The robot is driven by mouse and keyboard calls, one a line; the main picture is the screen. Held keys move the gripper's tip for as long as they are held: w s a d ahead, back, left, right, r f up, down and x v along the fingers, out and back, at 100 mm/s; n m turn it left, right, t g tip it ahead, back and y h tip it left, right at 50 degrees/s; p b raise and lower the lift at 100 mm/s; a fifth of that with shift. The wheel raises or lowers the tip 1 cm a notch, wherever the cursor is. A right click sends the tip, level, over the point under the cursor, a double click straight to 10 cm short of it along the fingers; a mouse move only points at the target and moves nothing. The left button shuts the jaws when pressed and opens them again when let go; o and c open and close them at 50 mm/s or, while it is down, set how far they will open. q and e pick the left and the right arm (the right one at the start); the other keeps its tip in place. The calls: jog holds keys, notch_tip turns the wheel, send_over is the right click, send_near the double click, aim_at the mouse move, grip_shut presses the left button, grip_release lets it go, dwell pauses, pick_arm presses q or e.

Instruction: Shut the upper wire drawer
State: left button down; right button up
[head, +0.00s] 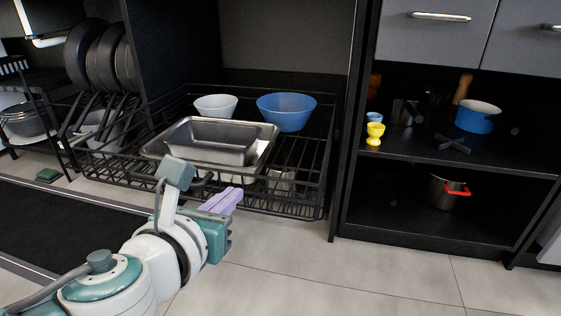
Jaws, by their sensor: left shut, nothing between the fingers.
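The upper wire drawer (314,170) is a black wire basket, standing out from its dark cabinet bay. It holds a metal baking tray with a loaf tin (213,147), a white bowl (216,105) and a blue bowl (287,112). My left gripper (234,195) is shut and empty, its lilac fingers at the drawer's front, near the middle of the front rail. I cannot tell whether they touch the wire. My arm hides part of the drawer's front left. My right gripper is out of view.
A lower wire level with a pale cup (281,181) shows through the upper wires. A pan rack (97,60) stands at left. An open black shelf unit (440,163) at right holds a yellow cup (375,133) and pots. The tiled floor (330,270) in front is clear.

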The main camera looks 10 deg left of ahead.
aim_at(245, 178)
pick_arm(q)
jog(key=shift+w+d+b, duration=0.1)
jog(key=shift+w+b, duration=0.4)
jog(key=shift+w, duration=1.15)
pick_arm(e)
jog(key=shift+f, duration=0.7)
